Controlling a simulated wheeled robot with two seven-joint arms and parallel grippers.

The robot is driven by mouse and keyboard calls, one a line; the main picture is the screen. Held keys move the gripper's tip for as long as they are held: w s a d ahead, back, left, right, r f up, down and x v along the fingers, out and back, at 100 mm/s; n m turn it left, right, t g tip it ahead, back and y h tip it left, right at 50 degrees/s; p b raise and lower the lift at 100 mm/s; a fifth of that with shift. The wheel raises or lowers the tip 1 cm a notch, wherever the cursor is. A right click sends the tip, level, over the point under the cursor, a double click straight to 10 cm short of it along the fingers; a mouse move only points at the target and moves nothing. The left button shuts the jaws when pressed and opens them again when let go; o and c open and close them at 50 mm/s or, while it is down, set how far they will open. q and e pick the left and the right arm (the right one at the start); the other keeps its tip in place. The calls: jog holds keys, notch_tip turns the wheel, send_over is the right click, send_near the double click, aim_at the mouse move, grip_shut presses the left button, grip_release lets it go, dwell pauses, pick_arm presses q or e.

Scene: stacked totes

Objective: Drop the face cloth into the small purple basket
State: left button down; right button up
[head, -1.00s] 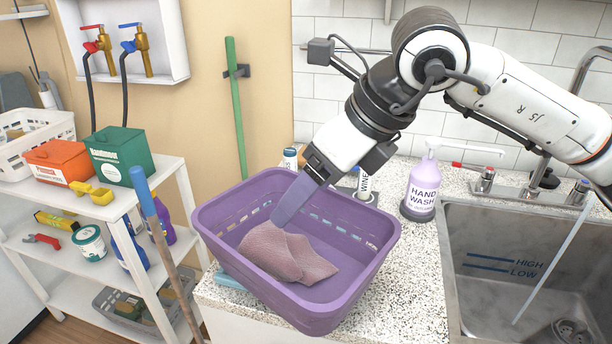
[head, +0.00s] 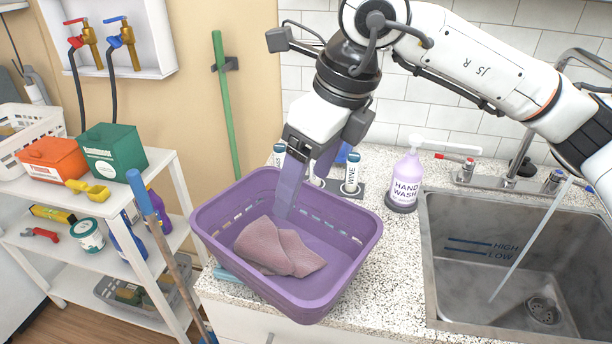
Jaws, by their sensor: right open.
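The pinkish face cloth (head: 278,248) lies crumpled and folded on the floor of the small purple basket (head: 310,306), towards its left side. The basket stands upright on the speckled counter, left of the sink. My right gripper (head: 303,196) is open and empty, its purple fingers apart over the back part of the basket. It is behind the cloth and appears clear of it. My left gripper is out of view.
A hand wash bottle (head: 406,180) and a rack with labelled tubes (head: 352,174) stand behind the basket. The sink (head: 505,262) with running water is at right. A white shelf (head: 60,200) and a blue-tipped pole (head: 146,195) are at left.

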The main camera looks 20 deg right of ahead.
jog(key=b+v, duration=0.1)
jog(key=v, duration=0.9)
